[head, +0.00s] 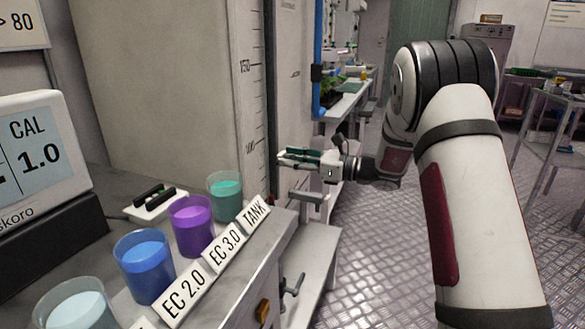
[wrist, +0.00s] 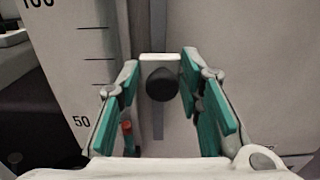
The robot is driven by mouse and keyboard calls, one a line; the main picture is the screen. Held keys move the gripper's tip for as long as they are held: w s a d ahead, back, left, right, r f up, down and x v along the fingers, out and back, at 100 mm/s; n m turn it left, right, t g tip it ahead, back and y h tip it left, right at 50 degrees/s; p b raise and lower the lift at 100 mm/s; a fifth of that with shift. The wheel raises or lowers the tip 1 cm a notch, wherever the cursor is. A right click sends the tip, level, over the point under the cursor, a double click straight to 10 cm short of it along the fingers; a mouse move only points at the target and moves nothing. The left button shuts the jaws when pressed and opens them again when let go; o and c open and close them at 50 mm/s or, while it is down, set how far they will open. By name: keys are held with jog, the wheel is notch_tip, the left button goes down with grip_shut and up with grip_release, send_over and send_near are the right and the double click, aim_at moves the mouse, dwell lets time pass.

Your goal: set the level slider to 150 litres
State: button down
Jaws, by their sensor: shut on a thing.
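The level slider has a round black knob (wrist: 162,84) on a small white plate (wrist: 160,61), set on a vertical grey track (wrist: 158,120). My gripper (wrist: 160,78) has its teal fingers on either side of the knob and is shut on it. Left of it, the scale (wrist: 80,70) shows the plate level between the 50 and 100 marks. In the head view, my gripper (head: 284,157) is at the scale panel, a little below the 100 mark; the 150 mark on the scale (head: 250,66) is higher up. The knob is hidden there.
Cups of coloured liquid, including a teal one (head: 225,195), stand on the bench at the left behind label cards (head: 222,246). A valve handle (head: 293,284) sticks out below. A blue pipe (head: 318,60) runs behind the panel.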

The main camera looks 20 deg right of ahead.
notch_tip(320, 180, up, 24)
jog(key=p, duration=1.4)
jog(key=shift+w+d+r, duration=0.15)
jog(key=shift+d, duration=0.15)
jog(key=c, duration=1.4)
grip_release()
jog(key=shift+a, duration=0.15)
jog(key=v, duration=1.2)
